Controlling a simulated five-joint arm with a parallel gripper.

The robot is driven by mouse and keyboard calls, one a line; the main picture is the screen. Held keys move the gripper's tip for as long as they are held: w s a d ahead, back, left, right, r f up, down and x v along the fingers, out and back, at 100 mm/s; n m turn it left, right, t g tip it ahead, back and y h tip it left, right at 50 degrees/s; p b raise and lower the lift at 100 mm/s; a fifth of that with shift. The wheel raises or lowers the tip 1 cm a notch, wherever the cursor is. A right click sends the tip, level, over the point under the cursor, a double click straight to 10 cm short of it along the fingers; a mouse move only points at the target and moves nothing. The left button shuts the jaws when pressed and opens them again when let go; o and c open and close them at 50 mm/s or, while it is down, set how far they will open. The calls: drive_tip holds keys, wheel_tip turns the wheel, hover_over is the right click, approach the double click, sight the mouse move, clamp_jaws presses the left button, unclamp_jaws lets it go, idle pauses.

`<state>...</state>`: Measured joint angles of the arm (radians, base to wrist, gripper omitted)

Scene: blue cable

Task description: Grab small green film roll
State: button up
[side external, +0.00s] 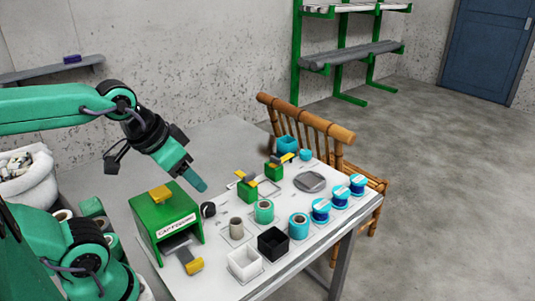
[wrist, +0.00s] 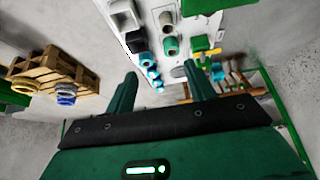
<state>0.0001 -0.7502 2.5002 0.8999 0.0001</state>
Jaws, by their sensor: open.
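A small green film roll (side external: 264,211) stands upright on the white table, between a beige roll (side external: 236,228) and a small green tape dispenser (side external: 247,188). In the wrist view the green roll (wrist: 171,46) shows just beyond and between my two fingers. My gripper (side external: 203,186) is open and empty, raised above the table beside the large green box (side external: 166,222), left of the roll and apart from it. In the wrist view my gripper's fingers (wrist: 160,70) are spread wide. In the side view one finger mostly hides the other.
A black bin (side external: 273,243) and a white bin (side external: 245,263) stand at the front. A blue-topped roll (side external: 299,225) and several blue spools (side external: 340,196) line the right edge. A grey disc (side external: 310,181) lies behind. A bamboo chair (side external: 325,136) stands against the far side.

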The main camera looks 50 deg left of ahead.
drive_tip(key=o, duration=0.5)
drive_tip(key=shift+c, duration=0.2)
drive_tip(key=shift+w, duration=0.1)
drive_tip(key=m+g, duration=0.2)
drive_tip(key=g, duration=0.3)
hover_over(264, 204)
wheel_tip(264, 204, down, 14)
drive_tip(key=shift+d+r, duration=0.15)
drive_tip(key=shift+r, duration=0.05)
drive_tip(key=shift+w+f+g, duration=0.25)
drive_tip(key=shift+f+g, duration=0.05)
drive_tip(key=shift+f, duration=0.2)
drive_tip(key=shift+s+f, duration=0.15)
drive_tip(key=shift+f, duration=1.8)
drive_tip(key=shift+s+f, duration=0.1)
drive_tip(key=shift+f, duration=1.85)
